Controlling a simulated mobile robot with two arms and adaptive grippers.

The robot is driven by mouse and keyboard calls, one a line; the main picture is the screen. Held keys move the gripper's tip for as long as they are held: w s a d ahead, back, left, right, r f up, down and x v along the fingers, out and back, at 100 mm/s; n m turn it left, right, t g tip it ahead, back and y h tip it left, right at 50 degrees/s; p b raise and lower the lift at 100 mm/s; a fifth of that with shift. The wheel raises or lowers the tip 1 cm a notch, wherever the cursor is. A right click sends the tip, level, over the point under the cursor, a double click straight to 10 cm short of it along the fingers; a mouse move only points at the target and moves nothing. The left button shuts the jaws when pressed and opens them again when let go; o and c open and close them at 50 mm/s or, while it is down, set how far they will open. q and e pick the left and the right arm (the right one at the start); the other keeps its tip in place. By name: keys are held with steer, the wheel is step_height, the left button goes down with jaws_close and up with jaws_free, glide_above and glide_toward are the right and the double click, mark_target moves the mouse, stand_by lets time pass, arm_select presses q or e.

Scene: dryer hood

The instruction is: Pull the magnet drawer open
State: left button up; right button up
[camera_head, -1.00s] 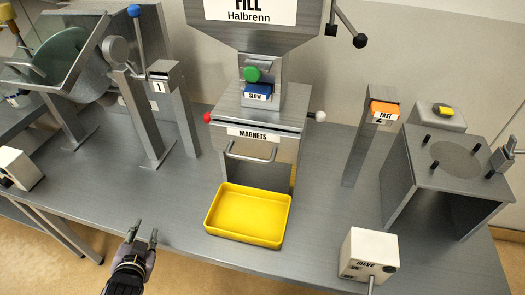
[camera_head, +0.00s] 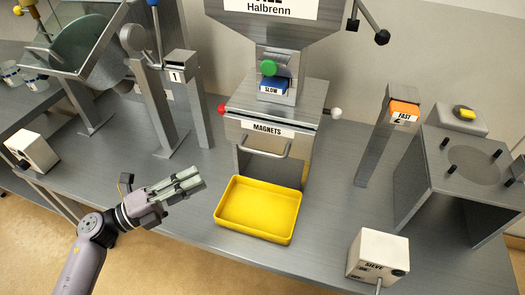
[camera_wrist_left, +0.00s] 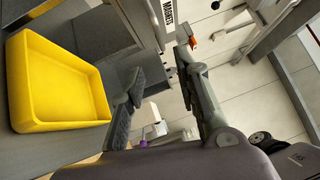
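The magnet drawer (camera_head: 300,145) is a grey metal front labelled MAGNETS in the middle of the machine, with a bar handle (camera_head: 265,153) below the label. It looks closed. The label also shows, turned sideways, at the top of the left wrist view (camera_wrist_left: 168,16). My left gripper (camera_head: 200,181) is left of the yellow tray and lower left of the handle, apart from both in the picture. In the left wrist view its two fingers are spread with nothing between them (camera_wrist_left: 163,70). My right gripper is out of view.
The yellow tray (camera_head: 220,218) stands on the bench below the drawer. A red knob (camera_head: 222,108) and a white knob (camera_head: 336,113) flank the drawer top. A post labelled 1 (camera_head: 182,90) stands to the left, and a white SIEVE box (camera_head: 375,248) at front right.

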arm_select(q)
steer(key=p, duration=0.4)
glide_toward(261, 153)
steer(key=shift+g, duration=0.3)
steer(key=x, duration=1)
steer(key=shift+w+f, duration=0.1)
steer(key=shift+w, duration=0.25)
steer(key=shift+a, duration=0.1)
jaws_close()
